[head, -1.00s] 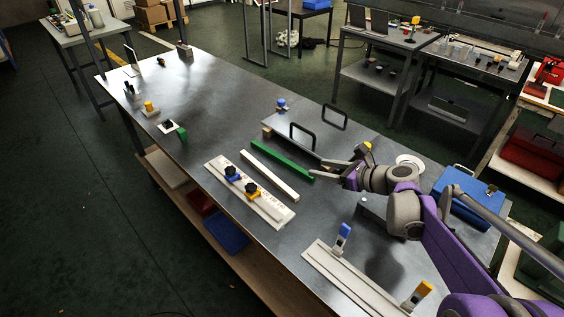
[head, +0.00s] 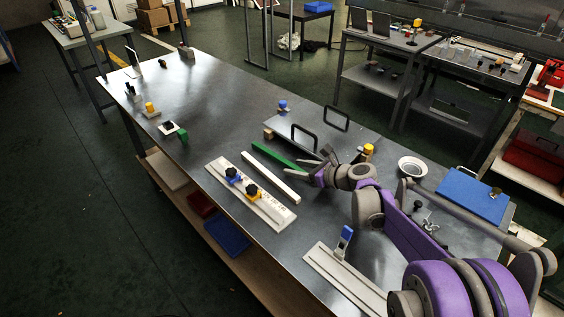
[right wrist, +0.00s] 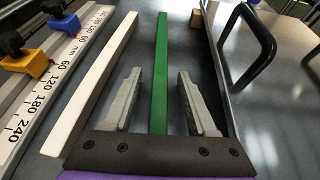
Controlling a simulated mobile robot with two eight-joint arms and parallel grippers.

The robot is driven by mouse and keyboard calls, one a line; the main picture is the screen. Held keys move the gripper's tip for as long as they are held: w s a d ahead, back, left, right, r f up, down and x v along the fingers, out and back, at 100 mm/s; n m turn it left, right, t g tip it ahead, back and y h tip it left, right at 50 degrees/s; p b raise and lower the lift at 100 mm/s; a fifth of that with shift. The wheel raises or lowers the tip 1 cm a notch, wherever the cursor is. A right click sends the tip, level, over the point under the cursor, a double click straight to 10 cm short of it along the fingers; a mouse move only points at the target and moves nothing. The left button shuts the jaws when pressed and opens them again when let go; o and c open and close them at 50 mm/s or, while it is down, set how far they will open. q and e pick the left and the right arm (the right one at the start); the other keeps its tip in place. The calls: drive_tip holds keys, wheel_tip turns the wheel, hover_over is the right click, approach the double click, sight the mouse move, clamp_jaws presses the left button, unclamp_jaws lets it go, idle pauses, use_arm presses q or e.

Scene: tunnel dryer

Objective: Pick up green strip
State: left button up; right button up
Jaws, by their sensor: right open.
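The green strip (head: 276,160) lies flat on the grey metal table, between a white strip and a flat plate with black handles. It also shows in the right wrist view (right wrist: 161,60), running lengthwise between the fingers. My right gripper (head: 316,166) is open at the near end of the green strip. In the right wrist view its two fingers (right wrist: 158,98) stand apart, one on each side of the strip, with gaps between. The near end of the strip passes behind the gripper's dark palm. My left gripper is not in view.
A white strip (head: 270,177) lies parallel on the left. Beyond it is a white ruler fixture (head: 268,211) with blue and yellow clamps. The handled plate (head: 289,127) is close on the right. A white bowl (head: 412,167) and blue box (head: 472,194) stand at right.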

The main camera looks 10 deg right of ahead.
clamp_jaws()
idle(0.3)
